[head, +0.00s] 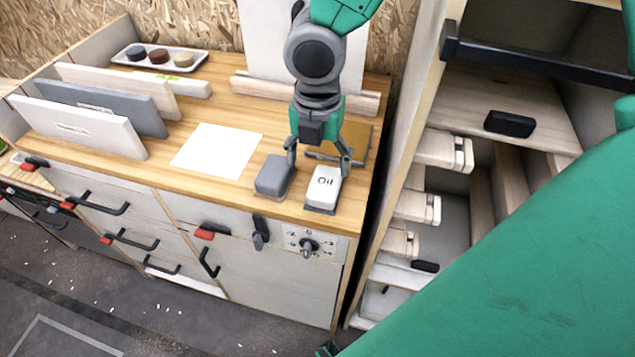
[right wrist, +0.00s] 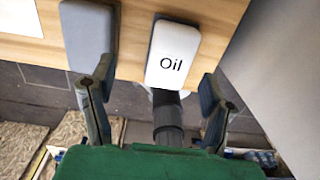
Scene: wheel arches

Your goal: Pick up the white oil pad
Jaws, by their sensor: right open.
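The white oil pad (head: 322,187) is a small white block marked "Oil" with a darker base. It lies on the wooden counter near its front right corner. It also shows in the right wrist view (right wrist: 172,52), ahead of the fingers and between their lines. A grey pad (head: 273,176) lies just left of it, and it also shows in the right wrist view (right wrist: 88,32). My right gripper (head: 318,158) is open and empty, pointing down above and behind the two pads, its fingers spread apart. My left gripper is not in view.
A white paper sheet (head: 217,150) lies left of the pads. Upright boards (head: 82,124) stand farther left, with a tray of round pieces (head: 160,58) behind. A wooden plate (head: 343,143) lies behind the gripper. Right of the counter stands a shelf unit (head: 505,105) with drawers.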

